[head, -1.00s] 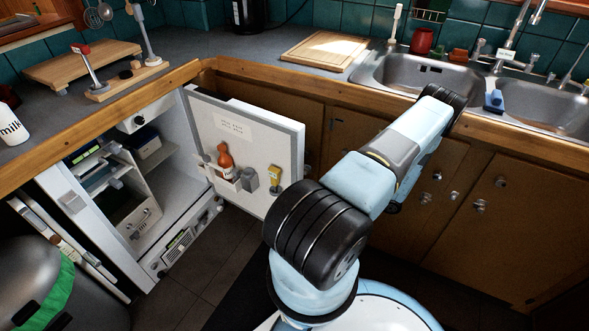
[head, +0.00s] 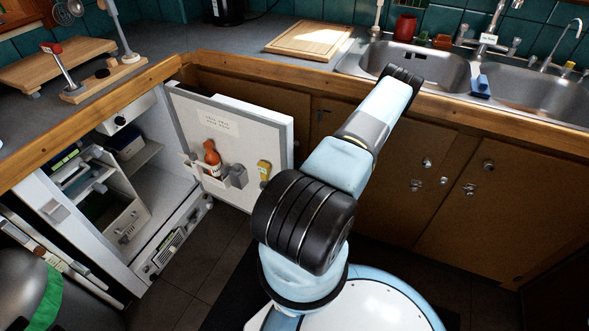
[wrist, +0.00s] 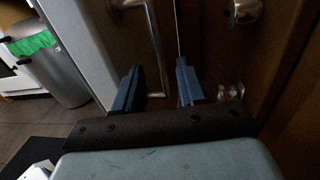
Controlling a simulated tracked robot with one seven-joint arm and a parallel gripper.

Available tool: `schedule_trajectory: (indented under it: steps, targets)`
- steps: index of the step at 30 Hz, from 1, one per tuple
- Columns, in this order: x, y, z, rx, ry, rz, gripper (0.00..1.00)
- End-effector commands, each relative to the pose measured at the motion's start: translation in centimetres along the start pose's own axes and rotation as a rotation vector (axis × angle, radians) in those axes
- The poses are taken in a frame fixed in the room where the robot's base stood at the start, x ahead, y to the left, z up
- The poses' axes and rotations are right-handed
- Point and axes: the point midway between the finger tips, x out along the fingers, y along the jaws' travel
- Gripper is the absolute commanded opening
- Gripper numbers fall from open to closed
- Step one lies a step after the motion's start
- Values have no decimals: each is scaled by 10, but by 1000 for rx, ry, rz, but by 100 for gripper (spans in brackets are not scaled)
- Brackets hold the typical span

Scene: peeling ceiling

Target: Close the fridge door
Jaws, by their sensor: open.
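The small fridge (head: 155,205) stands under the counter at left in the head view, with its interior exposed. Its white door (head: 240,130) is swung wide open to the right, holding bottles (head: 212,158) in a rack on its inner face. My arm reaches forward to the right of the door, and my gripper's fingers cannot be made out there. In the wrist view, my gripper (wrist: 158,86) is open, with two blue fingers apart and nothing held. A vertical metal handle (wrist: 156,45) shows beyond and between the fingers; contact cannot be told.
Brown cupboard doors with knobs (head: 427,163) run along the right. The wooden counter edge (head: 240,72) overhangs the door. A grey bin with a green band (head: 45,292) stands at lower left. Dark floor (head: 215,245) is open before the fridge.

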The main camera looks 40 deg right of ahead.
Motion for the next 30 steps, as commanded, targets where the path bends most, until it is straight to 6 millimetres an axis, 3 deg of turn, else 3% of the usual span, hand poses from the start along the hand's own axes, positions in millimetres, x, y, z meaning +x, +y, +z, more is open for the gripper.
schedule_trajectory:
  steps: [6, 17, 30]
  targets:
    - [20, 0, 0, 1, 0, 0, 40]
    - [24, 0, 0, 1, 0, 0, 40]
    - [24, 0, 0, 0, 0, 0, 0]
